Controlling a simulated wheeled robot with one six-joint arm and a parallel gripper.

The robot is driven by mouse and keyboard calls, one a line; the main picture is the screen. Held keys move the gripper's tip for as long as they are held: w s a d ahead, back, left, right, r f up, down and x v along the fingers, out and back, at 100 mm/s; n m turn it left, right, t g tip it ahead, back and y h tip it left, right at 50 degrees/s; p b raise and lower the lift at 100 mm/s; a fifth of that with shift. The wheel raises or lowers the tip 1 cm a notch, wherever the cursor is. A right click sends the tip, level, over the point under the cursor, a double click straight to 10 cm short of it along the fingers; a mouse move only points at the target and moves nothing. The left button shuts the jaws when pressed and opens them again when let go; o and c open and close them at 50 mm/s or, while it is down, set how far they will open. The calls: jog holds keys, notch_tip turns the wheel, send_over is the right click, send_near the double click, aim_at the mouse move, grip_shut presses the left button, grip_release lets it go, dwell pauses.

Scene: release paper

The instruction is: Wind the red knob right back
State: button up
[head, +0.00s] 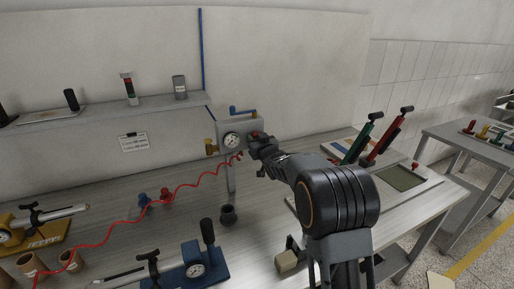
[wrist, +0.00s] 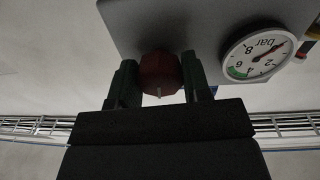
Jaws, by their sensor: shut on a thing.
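The red knob (wrist: 160,72) sits on a grey panel (wrist: 130,25) and shows between my gripper's two fingers in the wrist view. A small pale pointer or mark shows at its lower middle. My gripper (wrist: 160,80) is shut on the knob, one finger on each side. In the head view, my gripper (head: 260,140) reaches the right part of the panel, and only a bit of the red knob (head: 254,134) shows. A round white gauge (wrist: 256,52) marked "bar" is beside the knob; it also shows in the head view (head: 231,139).
A blue lever (head: 243,111) tops the panel, and a brass fitting (head: 210,146) is at its left. A coiled red hose (head: 185,187) runs across the workbench (head: 200,225). Red and green tools (head: 365,140) stand at the right.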

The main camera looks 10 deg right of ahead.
dwell(0.3)
jog(key=o, duration=0.9)
jog(key=s+b, duration=0.1)
jog(key=s, duration=0.3)
jog(key=s+d, duration=0.1)
jog(key=s, duration=0.4)
jog(key=s+d+b, duration=0.1)
jog(key=s, duration=0.3)
jog(key=shift+s+f+b, duration=0.1)
jog(key=shift+s+b, duration=0.25)
jog(key=shift+d, duration=0.1)
